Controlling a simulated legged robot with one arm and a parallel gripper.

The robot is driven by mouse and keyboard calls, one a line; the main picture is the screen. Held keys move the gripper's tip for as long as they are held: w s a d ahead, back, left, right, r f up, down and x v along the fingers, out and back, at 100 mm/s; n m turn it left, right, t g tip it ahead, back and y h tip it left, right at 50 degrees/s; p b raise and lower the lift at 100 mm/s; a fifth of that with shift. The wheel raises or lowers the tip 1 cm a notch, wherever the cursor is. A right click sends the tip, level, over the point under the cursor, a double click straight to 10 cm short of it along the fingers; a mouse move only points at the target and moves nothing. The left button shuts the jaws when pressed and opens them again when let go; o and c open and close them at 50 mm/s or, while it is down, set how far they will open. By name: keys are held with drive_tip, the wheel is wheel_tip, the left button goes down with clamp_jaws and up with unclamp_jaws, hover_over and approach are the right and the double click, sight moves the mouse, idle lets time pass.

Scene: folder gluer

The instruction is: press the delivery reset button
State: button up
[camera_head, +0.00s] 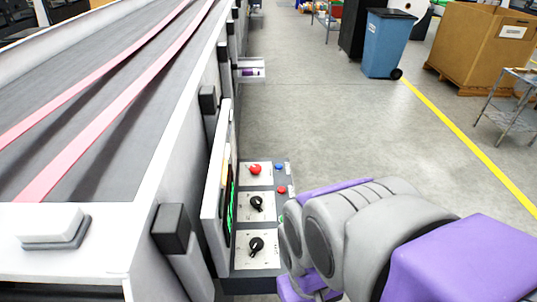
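A control panel (240,260) is mounted on the side of the machine, low in the middle of the head view. It carries a red mushroom button (255,169) and two black rotary knobs, an upper one (256,203) and a lower one (256,246). On the strip to their right are a small blue button (278,166) and a small red button (281,189). No label is readable, so I cannot tell which is the delivery reset button. My grey and purple arm covers the strip's lower right side. My gripper's fingers do not show.
The machine's belt bed (110,110) with pink belts fills the left side. A raised display plate (217,190) stands along the panel's left edge. A blue bin (386,44), a large cardboard box (484,45) and a metal stand (508,105) are farther off. The grey floor between is clear.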

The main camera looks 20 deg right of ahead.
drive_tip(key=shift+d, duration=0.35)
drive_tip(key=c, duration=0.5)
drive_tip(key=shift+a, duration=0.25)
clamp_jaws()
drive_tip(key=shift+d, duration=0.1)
